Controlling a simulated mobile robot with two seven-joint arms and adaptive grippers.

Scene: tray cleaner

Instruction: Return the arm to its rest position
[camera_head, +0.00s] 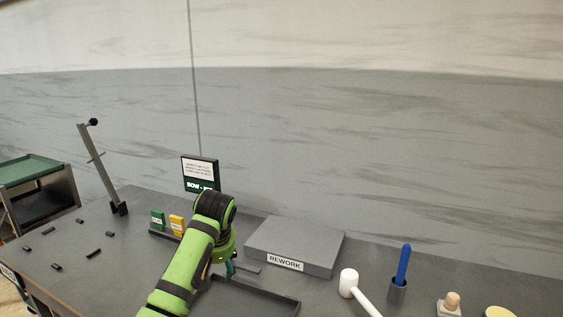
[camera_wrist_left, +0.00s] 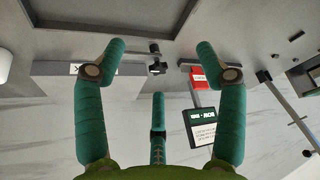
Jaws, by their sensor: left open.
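My left arm (camera_head: 188,262) reaches in from the bottom of the head view, over the grey table. My left gripper (camera_head: 231,268) points down above the dark shallow tray (camera_head: 272,293), partly hidden by the arm. In the left wrist view the gripper's teal fingers (camera_wrist_left: 160,55) are spread apart with nothing held between them. The tray's rim (camera_wrist_left: 100,30) shows beyond the fingertips. My right gripper is in neither view.
A grey REWORK block (camera_head: 310,243) stands right of the gripper. A white mallet (camera_head: 349,284) and a blue-handled tool (camera_head: 403,265) stand further right. A sign (camera_head: 201,173) and green (camera_head: 158,219) and yellow (camera_head: 177,225) cards stand behind. Small dark pieces (camera_head: 93,252) lie left.

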